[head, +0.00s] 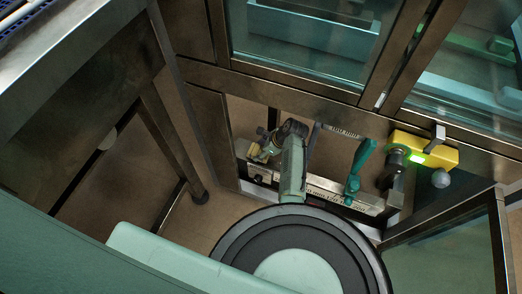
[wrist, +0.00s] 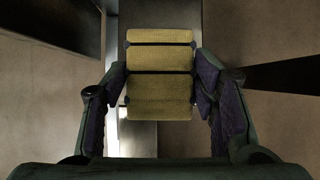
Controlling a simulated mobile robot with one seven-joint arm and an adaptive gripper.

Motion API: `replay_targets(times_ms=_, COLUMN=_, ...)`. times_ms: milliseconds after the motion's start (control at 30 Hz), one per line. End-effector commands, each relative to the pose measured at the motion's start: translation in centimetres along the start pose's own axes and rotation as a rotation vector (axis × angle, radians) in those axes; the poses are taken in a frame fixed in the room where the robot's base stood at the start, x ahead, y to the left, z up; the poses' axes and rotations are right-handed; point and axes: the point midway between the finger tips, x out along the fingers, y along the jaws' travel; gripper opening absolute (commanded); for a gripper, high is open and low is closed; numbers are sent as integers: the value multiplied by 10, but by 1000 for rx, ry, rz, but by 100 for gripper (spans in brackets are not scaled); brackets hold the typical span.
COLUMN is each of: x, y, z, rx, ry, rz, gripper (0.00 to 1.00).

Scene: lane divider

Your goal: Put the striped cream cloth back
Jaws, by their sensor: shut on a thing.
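The striped cream cloth (wrist: 160,88) shows in the wrist view as a yellowish-cream block with dark cross stripes. It lies between the two purple-padded fingers of my gripper (wrist: 162,80), which are shut on it from the left and right. The floor shows beyond it. In the head view my arm reaches into an opening in a dark metal frame, and the cloth is too small there to make out surely.
A yellow latch box (head: 425,150) with a green light sits on the frame at right. A teal handle (head: 359,168) hangs beside it. Glass panels (head: 310,40) stand behind. A dark bench (head: 75,85) fills the left. Brown floor (head: 228,222) is clear between.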

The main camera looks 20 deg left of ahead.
Motion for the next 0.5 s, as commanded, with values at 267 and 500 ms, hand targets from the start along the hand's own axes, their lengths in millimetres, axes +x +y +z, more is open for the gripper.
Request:
replay_targets(times_ms=267, x=2, y=0, z=-1, rx=0, ry=0, rz=0, gripper=56)
replay_targets(times_ms=500, x=2, y=0, z=-1, rx=0, ry=0, rz=1, gripper=72)
